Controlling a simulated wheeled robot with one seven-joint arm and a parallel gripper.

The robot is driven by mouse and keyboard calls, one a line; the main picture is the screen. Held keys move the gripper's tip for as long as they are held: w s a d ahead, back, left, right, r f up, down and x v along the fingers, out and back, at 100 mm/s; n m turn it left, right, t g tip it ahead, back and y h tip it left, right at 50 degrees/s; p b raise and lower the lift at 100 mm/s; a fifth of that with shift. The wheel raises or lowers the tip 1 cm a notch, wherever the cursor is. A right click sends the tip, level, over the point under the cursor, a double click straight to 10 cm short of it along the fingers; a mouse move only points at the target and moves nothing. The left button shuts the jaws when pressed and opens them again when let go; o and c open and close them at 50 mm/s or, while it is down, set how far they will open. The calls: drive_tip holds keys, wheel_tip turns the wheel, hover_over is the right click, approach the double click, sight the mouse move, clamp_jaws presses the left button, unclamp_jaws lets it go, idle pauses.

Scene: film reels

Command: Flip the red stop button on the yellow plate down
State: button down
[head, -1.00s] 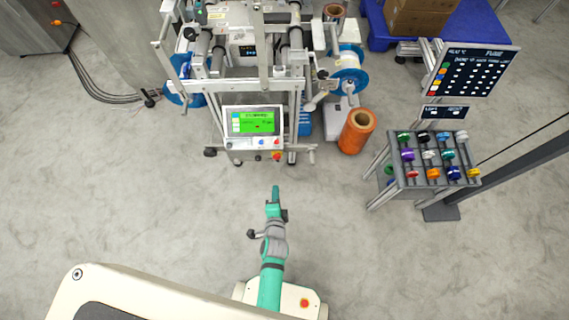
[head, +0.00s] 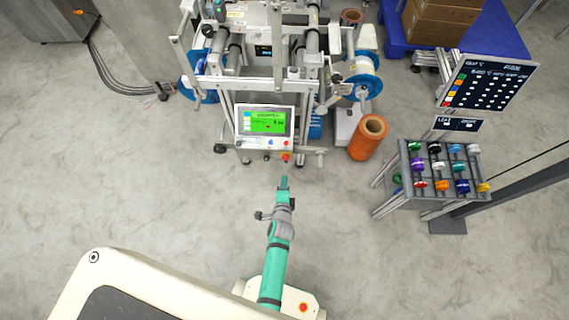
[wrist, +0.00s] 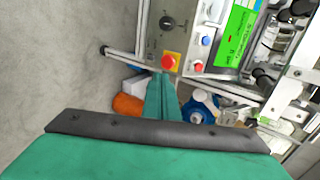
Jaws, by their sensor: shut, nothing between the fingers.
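The red stop button on its yellow plate (head: 286,157) sits at the lower right of the machine's control panel, under the green screen. In the wrist view the red button (wrist: 169,62) is just beyond my fingertips, on the yellow plate (wrist: 178,58). My gripper (head: 284,181) is shut and empty, a short way in front of the panel and apart from the button in the head view. Its green fingers (wrist: 162,80) point toward the button in the wrist view. Whether the fingertips touch the plate cannot be told there.
The panel's green screen (head: 264,122) and a smaller red button (wrist: 198,67) are close to the yellow plate. An orange roll (head: 368,138) stands right of the machine. A rack of coloured spools (head: 440,168) is farther right. The floor before the machine is clear.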

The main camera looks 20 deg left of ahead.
approach(285, 159)
drive_tip(key=x, duration=0.4)
drive_tip(key=shift+w+d+f, duration=0.2)
drive_tip(key=shift+w+f, duration=0.05)
drive_tip(key=shift+f, duration=0.1)
drive_tip(key=shift+w+a, duration=0.1)
drive_tip(key=shift+w, duration=0.35)
drive_tip(key=shift+a, duration=0.15)
drive_tip(key=shift+w, duration=0.1)
